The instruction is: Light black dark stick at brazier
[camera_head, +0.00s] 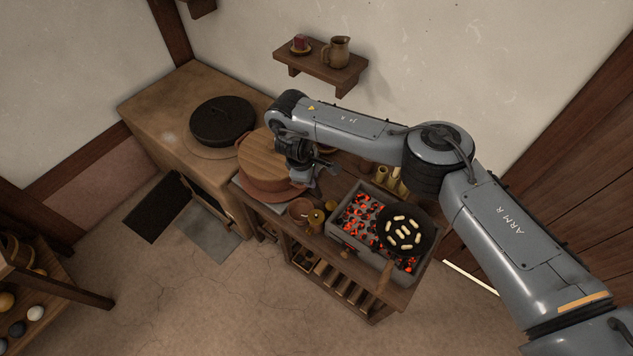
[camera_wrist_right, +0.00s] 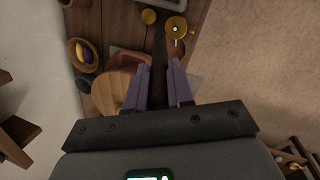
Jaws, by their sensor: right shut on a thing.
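My right gripper (camera_head: 303,186) is above the left part of the wooden stand, left of the brazier. In the right wrist view its two purple-grey fingers (camera_wrist_right: 160,88) are shut on a black dark stick (camera_wrist_right: 159,48). The stick points away from the fingers, and no flame shows on it. In the head view the stick is hard to make out against the arm. The brazier (camera_head: 345,239) is a grey box with glowing orange coals (camera_head: 357,212). A dark pan (camera_head: 421,240) with several pale pieces sits over its right part. My left gripper is not in view.
A wooden round (camera_head: 262,157) on a reddish base stands left of the brazier. A small brass holder (camera_head: 316,220) and a brown bowl (camera_head: 300,209) stand between them. Several upright tubes (camera_head: 382,174) are behind the brazier. A stove (camera_head: 165,100) is at left.

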